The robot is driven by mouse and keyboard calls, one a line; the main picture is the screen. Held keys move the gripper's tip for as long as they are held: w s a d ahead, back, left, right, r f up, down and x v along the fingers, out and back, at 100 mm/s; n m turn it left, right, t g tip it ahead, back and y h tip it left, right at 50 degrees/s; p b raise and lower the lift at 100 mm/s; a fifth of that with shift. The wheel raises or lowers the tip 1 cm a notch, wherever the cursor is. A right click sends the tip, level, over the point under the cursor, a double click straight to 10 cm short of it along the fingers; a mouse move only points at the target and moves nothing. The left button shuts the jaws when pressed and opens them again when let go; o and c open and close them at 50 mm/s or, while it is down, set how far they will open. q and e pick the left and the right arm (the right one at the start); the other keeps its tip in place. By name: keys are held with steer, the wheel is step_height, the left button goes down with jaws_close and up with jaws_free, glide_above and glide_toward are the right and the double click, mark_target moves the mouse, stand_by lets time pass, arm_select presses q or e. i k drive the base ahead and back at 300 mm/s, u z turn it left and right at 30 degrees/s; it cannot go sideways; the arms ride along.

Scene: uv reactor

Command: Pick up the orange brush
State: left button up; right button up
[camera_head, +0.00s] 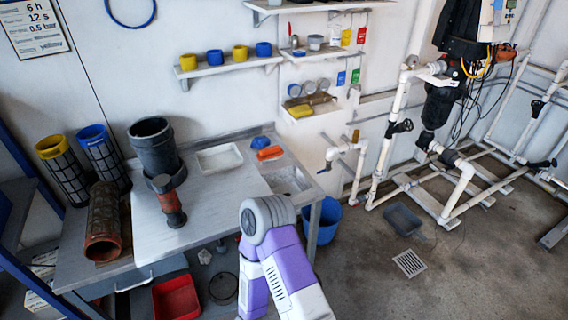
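The orange brush (269,153) appears as a small orange piece lying at the back right of the grey workbench (225,185), between a white tray and the sink. A blue piece (262,142) of similar size lies just behind it. Nothing touches the orange brush from above. A purple and white link of one of my arms rises from the bottom middle, in front of the bench and well short of the brush. Neither of my grippers shows in this view.
A white tray (219,158) lies left of the brush, and a sink (288,179) lies in front of it. A black cylinder (154,148) and a black and orange part (168,203) stand further left. Shelves (229,66) hang above. White pipes (356,150) rise right of the bench.

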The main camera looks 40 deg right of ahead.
mark_target(266, 154)
steer(key=u, duration=1)
steer(key=i, duration=0.8)
steer(key=z, duration=2.85)
steer(key=i, duration=0.5)
steer(key=u, duration=0.15)
steer(key=k, duration=0.85)
steer(key=z, duration=1.1)
steer(key=i, duration=0.55)
steer(key=u, duration=1.95)
